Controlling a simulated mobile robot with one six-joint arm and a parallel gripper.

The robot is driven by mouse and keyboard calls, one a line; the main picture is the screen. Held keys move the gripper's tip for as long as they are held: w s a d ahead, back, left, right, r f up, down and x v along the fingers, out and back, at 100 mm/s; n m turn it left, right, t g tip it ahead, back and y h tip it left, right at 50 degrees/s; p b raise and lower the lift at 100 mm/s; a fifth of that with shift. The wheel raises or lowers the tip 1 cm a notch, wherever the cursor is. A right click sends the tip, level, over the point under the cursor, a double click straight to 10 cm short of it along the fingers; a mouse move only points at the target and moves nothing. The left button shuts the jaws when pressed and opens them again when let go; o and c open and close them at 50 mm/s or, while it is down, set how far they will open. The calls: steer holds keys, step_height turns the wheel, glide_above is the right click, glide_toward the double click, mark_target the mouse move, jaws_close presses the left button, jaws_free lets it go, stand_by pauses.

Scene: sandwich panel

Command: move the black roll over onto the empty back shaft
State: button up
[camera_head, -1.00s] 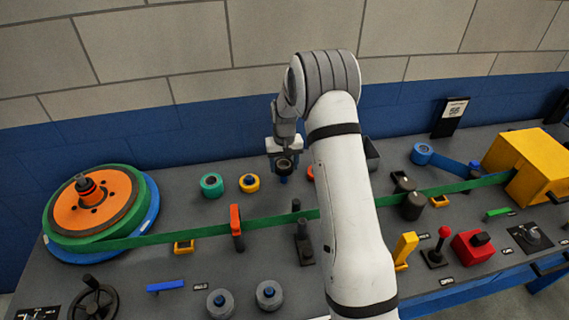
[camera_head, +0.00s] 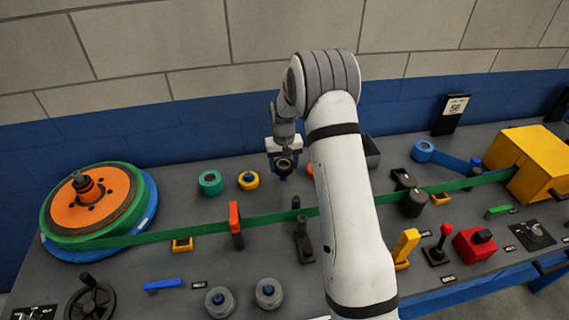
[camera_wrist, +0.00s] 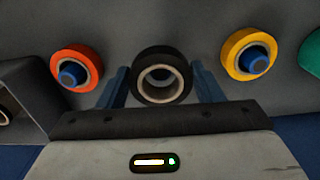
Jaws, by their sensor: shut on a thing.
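The black roll (camera_wrist: 162,54), with a pale core, is held between the two blue fingers of my gripper (camera_wrist: 160,72) in the wrist view. In the head view my gripper (camera_head: 284,150) hangs over the back of the bench with the black roll (camera_head: 291,166) at its lower end. The roll is between the yellow roll (camera_head: 248,181) and the orange-red roll (camera_head: 310,170), which is mostly behind my arm. No shaft shows through the roll's core. I cannot make out an empty back shaft; it may be hidden under the roll.
A teal roll (camera_head: 209,183) stands left of the yellow one. A dark bin (camera_head: 372,152) is behind my arm. A green strip (camera_head: 180,234) crosses the bench from the large reel (camera_head: 98,205) to the yellow box (camera_head: 530,160). Two grey knobs (camera_head: 269,293) are at the front.

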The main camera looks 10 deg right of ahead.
steer(key=shift+f+b, duration=0.3)
steer(key=shift+f, duration=0.25)
steer(key=shift+f+b, duration=1.25)
steer(key=shift+f, duration=0.25)
steer(key=o, duration=1.1)
steer(key=shift+r+p, duration=2.15)
steer(key=shift+r, duration=2.25)
